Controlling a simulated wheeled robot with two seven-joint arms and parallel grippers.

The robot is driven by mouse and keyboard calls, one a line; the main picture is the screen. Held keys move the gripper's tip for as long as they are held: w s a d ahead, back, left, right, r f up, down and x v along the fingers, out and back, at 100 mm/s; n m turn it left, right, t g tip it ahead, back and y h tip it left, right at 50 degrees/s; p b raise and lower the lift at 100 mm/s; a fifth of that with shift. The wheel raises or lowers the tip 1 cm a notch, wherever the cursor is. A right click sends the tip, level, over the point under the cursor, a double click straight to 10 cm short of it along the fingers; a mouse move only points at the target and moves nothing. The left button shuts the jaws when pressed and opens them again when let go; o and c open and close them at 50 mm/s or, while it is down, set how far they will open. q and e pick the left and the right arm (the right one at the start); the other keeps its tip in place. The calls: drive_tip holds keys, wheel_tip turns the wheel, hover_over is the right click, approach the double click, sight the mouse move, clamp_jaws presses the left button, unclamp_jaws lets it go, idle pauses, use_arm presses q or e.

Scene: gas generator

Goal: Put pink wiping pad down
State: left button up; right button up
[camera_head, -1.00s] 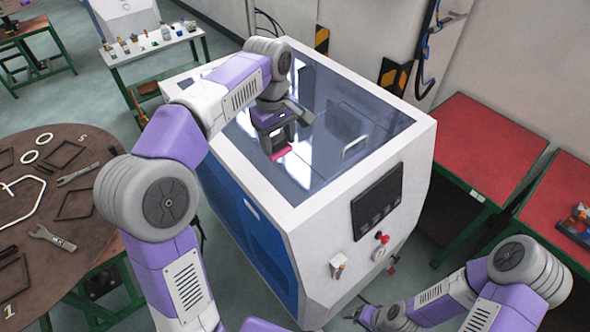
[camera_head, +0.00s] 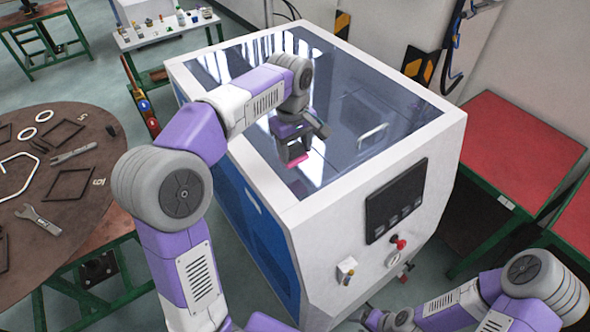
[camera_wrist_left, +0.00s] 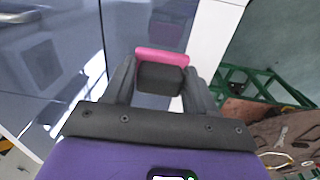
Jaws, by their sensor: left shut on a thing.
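The pink wiping pad (camera_wrist_left: 162,57) is held between the fingers of my left gripper (camera_wrist_left: 160,75), pink side outward with a dark block behind it. In the head view the pad (camera_head: 299,162) shows as a small pink strip under the left gripper (camera_head: 294,153), over the glass top (camera_head: 355,110) of the white and blue generator cabinet (camera_head: 345,215). I cannot tell whether the pad touches the glass. My right gripper (camera_head: 388,320) is low at the bottom edge of the head view, partly cut off; its fingers are unclear.
A round brown table (camera_head: 95,210) with wrenches and frames stands at the left. Red-topped green tables (camera_head: 525,140) stand at the right. A small white table (camera_head: 165,32) with small items is at the back. The cabinet front has a red knob (camera_head: 398,243).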

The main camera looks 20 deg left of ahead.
sight(295, 157)
use_arm(q)
wheel_tip(295, 157, down, 2)
drive_tip(key=shift+w+f, duration=0.15)
drive_tip(key=shift+f+b, duration=0.35)
drive_tip(key=shift+f, duration=1.5)
drive_tip(key=shift+f, duration=0.15)
drive_tip(key=o, duration=1.4)
drive_tip(key=r, duration=0.4)
drive_tip(key=r+p, duration=0.1)
drive_tip(key=r, duration=0.3)
drive_tip(key=s+r+p, duration=0.1)
drive_tip(key=r, duration=0.3)
drive_tip(key=shift+a+r, duration=0.15)
